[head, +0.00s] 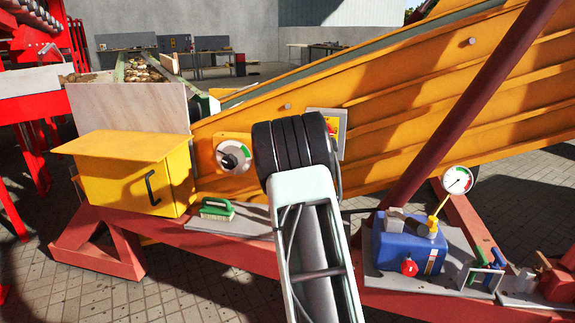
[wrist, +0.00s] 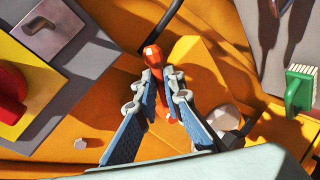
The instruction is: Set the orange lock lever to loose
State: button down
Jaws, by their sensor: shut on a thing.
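The orange lock lever (wrist: 153,56) shows in the wrist view, with its rounded knob standing out past the fingertips and its shaft running down between the fingers. My gripper (wrist: 157,92) has its two blue-padded fingers on either side of the shaft and is shut on the lever. The lever's lower end and pivot are partly hidden by the fingers. In the head view my arm and dark wrist cover the lever and the fingers, so neither shows there. No loose or tight marking can be read.
A yellow panel with a red knob (wrist: 10,88) is left in the wrist view. A green brush (head: 217,210) lies on the ledge below a dial (head: 233,156). A yellow box (head: 125,175) stands left; a blue pump unit (head: 400,248) with a gauge (head: 457,180) stands right.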

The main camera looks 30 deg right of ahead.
jog(key=shift+d+r+n+g+h, duration=0.1)
jog(key=shift+r+n+g+h, duration=0.7)
jog(key=shift+r+n, duration=0.25)
jog(key=shift+f, duration=0.1)
jog(key=c, duration=2.3)
grip_release()
jog(key=shift+s, duration=0.1)
jog(key=v, duration=1.2)
